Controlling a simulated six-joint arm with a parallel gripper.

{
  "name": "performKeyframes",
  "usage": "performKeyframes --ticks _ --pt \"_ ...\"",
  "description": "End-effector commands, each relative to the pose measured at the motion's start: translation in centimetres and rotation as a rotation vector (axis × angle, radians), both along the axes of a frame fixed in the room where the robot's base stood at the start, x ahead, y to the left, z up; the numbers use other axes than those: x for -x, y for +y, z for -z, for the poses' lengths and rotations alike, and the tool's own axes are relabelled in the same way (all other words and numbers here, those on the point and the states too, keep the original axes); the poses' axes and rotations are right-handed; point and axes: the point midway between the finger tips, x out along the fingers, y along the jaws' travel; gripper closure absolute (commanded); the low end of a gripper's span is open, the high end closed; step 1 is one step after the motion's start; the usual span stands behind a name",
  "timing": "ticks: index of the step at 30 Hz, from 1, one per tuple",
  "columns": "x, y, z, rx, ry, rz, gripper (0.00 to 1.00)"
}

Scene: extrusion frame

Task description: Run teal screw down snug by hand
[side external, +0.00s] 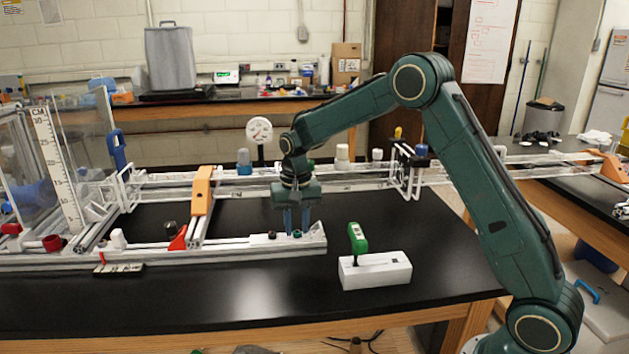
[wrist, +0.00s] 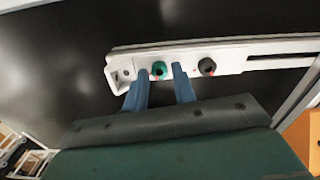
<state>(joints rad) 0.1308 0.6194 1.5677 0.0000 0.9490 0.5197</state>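The teal screw (wrist: 159,69) sits upright in the white end plate (wrist: 229,60) of the extrusion frame, close to the plate's end. In the side view the teal screw (side external: 297,233) shows just at my fingertips. My gripper (wrist: 160,70) points down with its two blue fingers on either side of the screw head. A small gap shows between the head and the right finger, so the gripper looks open around it. My gripper (side external: 296,230) is low over the plate in the side view. How far the screw is seated cannot be told.
A black screw (wrist: 207,66) stands in the same plate, beside my right finger. A green-handled driver (side external: 357,238) stands in a white block (side external: 375,272) to the right. An orange bracket (side external: 202,190) rises from the frame at left.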

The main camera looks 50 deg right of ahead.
Motion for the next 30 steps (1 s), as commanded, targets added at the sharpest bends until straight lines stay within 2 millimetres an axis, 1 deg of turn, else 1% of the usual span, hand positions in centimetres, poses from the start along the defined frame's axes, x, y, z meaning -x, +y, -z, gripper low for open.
performKeyframes --ticks 1,2,17,23,30 --pt "-0.01 -0.01 -0.03 0.001 -0.001 0.0 0.63" --pt "0.01 -0.01 -0.01 0.0 0.0 0.0 0.58" --pt "0.19 0.02 0.38 -0.002 0.009 -0.028 0.58" --pt "0.22 -0.02 0.49 -0.001 0.01 -0.104 0.58" --pt "0.21 -0.13 0.48 0.0 0.009 -0.252 0.58"
